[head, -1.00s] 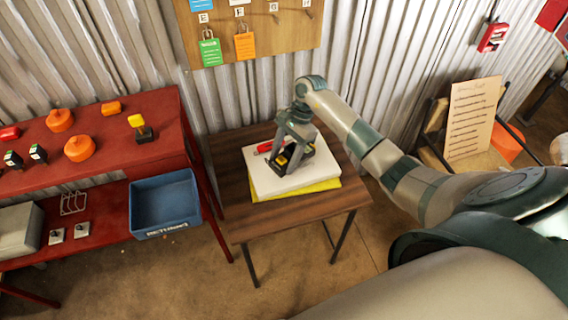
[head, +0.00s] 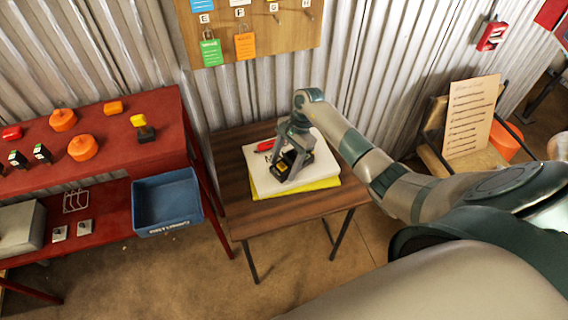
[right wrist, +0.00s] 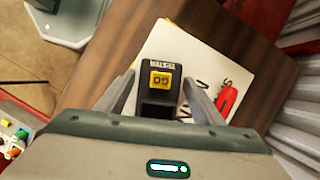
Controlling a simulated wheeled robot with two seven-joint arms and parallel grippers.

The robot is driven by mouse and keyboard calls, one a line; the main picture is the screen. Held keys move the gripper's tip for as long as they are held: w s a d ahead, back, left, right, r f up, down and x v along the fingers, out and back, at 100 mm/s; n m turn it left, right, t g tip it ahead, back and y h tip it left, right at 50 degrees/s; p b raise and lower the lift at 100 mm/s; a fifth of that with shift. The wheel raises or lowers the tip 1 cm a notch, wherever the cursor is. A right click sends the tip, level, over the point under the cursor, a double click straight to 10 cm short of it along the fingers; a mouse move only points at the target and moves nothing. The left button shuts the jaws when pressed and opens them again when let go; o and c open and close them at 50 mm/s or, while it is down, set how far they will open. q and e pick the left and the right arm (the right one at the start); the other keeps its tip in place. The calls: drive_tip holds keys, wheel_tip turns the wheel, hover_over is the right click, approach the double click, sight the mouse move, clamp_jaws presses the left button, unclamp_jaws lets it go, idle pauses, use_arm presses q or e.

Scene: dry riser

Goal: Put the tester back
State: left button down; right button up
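The tester (head: 292,164) is a black block with a yellow face. In the right wrist view the tester (right wrist: 160,84) reads "TESTER" and "GO". The tester is over a white pad (head: 318,173) on the small wooden table (head: 235,212). I cannot tell whether its underside touches the pad. My left gripper is not in view.
A red object (head: 265,145) lies on the pad beside the tester. A yellow sheet (head: 322,185) shows under the pad. At left, a red bench (head: 150,160) carries orange parts, and a blue bin (head: 168,204) sits on its lower shelf. A tag board (head: 270,38) hangs behind.

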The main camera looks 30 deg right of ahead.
sight(294, 159)
drive_tip(key=shift+o, duration=0.3)
drive_tip(key=shift+r, duration=0.1)
drive_tip(key=shift+w+d+r, duration=0.1)
drive_tip(key=shift+d+r, duration=0.15)
drive_tip(key=shift+r, duration=0.2)
drive_tip(key=b+v, duration=0.3)
drive_tip(key=v, duration=0.7)
drive_tip(key=shift+r+b, duration=0.35)
drive_tip(key=shift+r, duration=0.1)
